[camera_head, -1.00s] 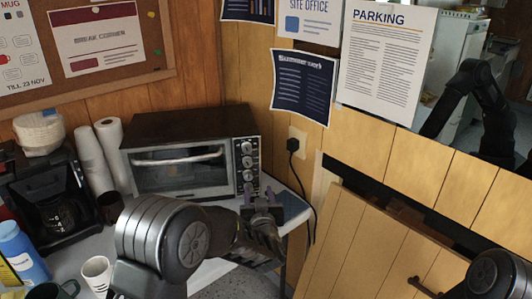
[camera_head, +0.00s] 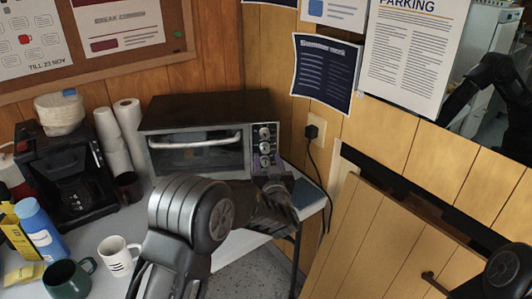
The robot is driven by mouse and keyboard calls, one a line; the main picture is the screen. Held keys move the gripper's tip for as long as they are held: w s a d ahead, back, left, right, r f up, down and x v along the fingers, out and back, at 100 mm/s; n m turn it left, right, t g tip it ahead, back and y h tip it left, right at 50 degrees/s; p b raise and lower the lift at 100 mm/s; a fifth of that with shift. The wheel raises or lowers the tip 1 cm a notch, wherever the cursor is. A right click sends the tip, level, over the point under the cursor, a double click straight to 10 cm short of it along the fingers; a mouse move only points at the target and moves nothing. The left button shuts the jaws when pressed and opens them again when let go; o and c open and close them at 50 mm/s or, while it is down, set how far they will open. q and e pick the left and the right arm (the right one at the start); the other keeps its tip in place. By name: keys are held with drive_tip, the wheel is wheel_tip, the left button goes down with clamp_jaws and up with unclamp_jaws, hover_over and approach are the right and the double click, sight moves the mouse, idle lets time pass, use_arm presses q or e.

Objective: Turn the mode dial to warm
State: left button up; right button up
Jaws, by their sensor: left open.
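A toaster oven (camera_head: 205,172) stands on the counter with its glass door shut. Its control panel on the right has a column of round dials, the top one (camera_head: 264,131), a middle one (camera_head: 264,147) and a lower one (camera_head: 265,162). The labels are too small to read, so I cannot tell which is the mode dial or where it points. My left gripper (camera_head: 274,181) is open and empty, just in front of and below the lower dial. I cannot tell whether it touches the panel. My right gripper is out of view.
A plugged socket (camera_head: 312,130) with a hanging cord is right of the oven.

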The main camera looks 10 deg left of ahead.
sight(265, 152)
use_arm(q)
drive_tip(key=shift+x, duration=2)
clamp_jaws()
